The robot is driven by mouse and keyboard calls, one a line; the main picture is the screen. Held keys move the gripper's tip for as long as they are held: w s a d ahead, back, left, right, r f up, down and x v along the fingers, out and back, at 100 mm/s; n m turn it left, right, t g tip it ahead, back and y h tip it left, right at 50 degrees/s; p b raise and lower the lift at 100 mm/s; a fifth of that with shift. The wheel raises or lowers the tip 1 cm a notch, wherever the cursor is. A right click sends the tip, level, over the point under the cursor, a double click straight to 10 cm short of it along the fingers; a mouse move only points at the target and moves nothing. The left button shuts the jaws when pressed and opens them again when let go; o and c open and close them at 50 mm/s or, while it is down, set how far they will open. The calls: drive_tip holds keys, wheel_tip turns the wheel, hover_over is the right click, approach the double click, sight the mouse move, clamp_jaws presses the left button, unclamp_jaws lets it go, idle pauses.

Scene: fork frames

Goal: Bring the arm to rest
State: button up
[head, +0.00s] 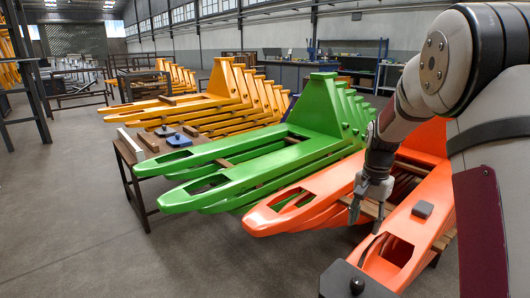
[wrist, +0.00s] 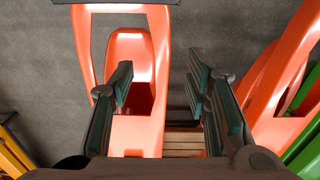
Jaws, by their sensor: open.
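My gripper (head: 365,212) hangs at the end of my arm on the right side of the head view, over the orange fork frames (head: 288,212). Its fingers point down and stand apart. In the wrist view the two dark fingers of my gripper (wrist: 163,90) are spread wide, with nothing held between them. Beyond them lie an orange fork arm (wrist: 138,138) and wooden slats (wrist: 184,142). I cannot tell whether the fingertips touch the orange frame.
Green fork frames (head: 240,165) stand left of the orange ones, and yellow frames (head: 190,103) stand farther back. A small dark block (head: 423,209) lies on the right orange fork. A low table (head: 128,165) stands at the left. The grey floor (head: 70,220) at front left is clear.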

drive_tip(key=s+a+r+n, duration=0.3)
drive_tip(key=s+a+r, duration=0.3)
drive_tip(key=s, duration=0.4)
drive_tip(key=s+a+r+n, duration=0.2)
drive_tip(key=s+a+r, duration=0.2)
drive_tip(key=s+r, duration=0.5)
drive_tip(key=s+a+f+n, duration=0.1)
drive_tip(key=s+a+n, duration=0.15)
drive_tip(key=s, duration=0.85)
drive_tip(key=s+a+f+n, duration=0.1)
drive_tip(key=s+f+n, duration=0.15)
drive_tip(key=s, duration=0.85)
wheel_tip(320, 180, up, 32)
drive_tip(key=d+t+p, duration=0.1)
drive_tip(key=t+p, duration=0.3)
drive_tip(key=p, duration=2.5)
drive_tip(key=shift+r+p, duration=0.25)
drive_tip(key=shift+p, duration=0.15)
drive_tip(key=shift+w, duration=0.1)
